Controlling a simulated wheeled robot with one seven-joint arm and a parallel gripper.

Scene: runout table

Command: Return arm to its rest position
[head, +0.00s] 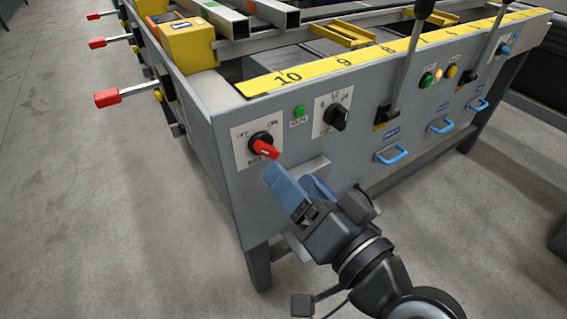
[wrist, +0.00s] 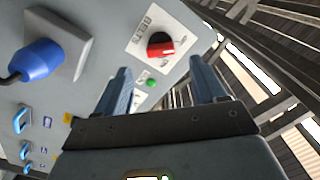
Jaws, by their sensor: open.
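My gripper (head: 292,180) is in front of the grey runout table's (head: 225,160) end panel, just below and right of the red-handled rotary switch (head: 264,147). In the wrist view, my gripper (wrist: 165,85) is open, with its two blue fingers apart and nothing between them. The red switch (wrist: 160,45) shows beyond the fingertips, near the middle top. Its handle points down and right in the head view, away from the ON label. Whether a fingertip touches it is unclear. My arm runs from the gripper to the lower right.
A black selector knob (head: 337,116) and green button (head: 298,112) sit beside the switch. A blue plug (wrist: 38,62) sticks out from the panel. Blue handles (head: 391,155) and upright levers (head: 400,85) line the front. Red-tipped levers (head: 107,97) stick out left. Floor is clear at left.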

